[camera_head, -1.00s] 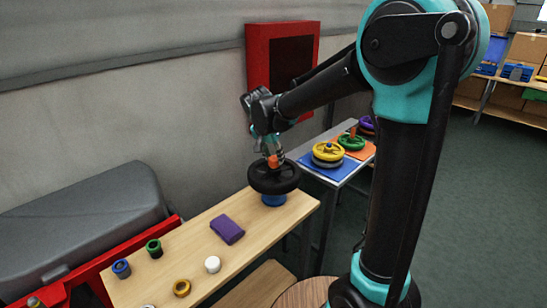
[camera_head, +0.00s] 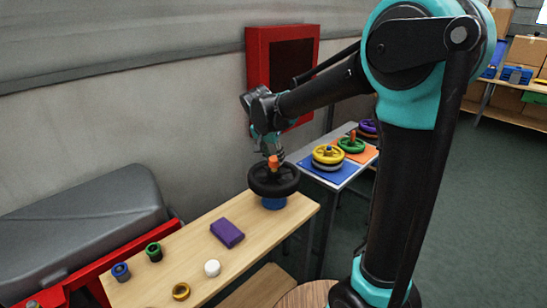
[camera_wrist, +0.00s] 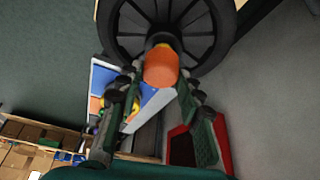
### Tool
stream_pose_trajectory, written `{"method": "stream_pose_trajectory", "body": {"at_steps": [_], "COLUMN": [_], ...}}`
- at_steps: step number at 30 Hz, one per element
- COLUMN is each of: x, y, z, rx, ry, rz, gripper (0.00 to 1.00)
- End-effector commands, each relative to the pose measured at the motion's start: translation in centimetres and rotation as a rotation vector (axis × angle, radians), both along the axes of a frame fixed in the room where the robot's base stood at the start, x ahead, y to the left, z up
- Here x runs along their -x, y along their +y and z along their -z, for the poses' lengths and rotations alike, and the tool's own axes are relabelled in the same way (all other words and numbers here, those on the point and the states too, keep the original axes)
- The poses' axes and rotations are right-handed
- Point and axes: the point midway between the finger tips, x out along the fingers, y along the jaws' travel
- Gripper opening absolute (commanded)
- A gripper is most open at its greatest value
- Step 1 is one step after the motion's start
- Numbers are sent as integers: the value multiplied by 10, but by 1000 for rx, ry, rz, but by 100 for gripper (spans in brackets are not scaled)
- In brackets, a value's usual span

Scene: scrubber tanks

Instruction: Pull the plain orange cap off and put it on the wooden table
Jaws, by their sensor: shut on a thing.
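The orange cap (camera_head: 273,162) sits upright at the hub of a black spoked wheel (camera_head: 264,184), which stands on a blue base (camera_head: 273,203). In the wrist view the cap (camera_wrist: 161,68) lies between the fingers of my gripper (camera_wrist: 161,82), over the middle of the wheel (camera_wrist: 205,40). A bit of yellow shows behind the cap there. My gripper (camera_head: 275,152) is above the wheel in the head view, shut on the cap. The light wooden table (camera_head: 193,240) carries the wheel at its far right end.
A side table (camera_head: 345,173) has yellow and green wheels. A red wall cabinet (camera_head: 282,65) is behind my arm. Clear wood lies around the purple block.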

Motion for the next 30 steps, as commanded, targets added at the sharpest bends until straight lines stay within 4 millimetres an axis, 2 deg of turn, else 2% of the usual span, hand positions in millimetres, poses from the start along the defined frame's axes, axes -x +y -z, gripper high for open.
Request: {"method": "stream_pose_trajectory", "body": {"at_steps": [8,30], "x": [0,0], "y": [0,0], "z": [-2,-54], "rx": [0,0], "ry": [0,0], "rz": [0,0], "gripper": [1,1]}}
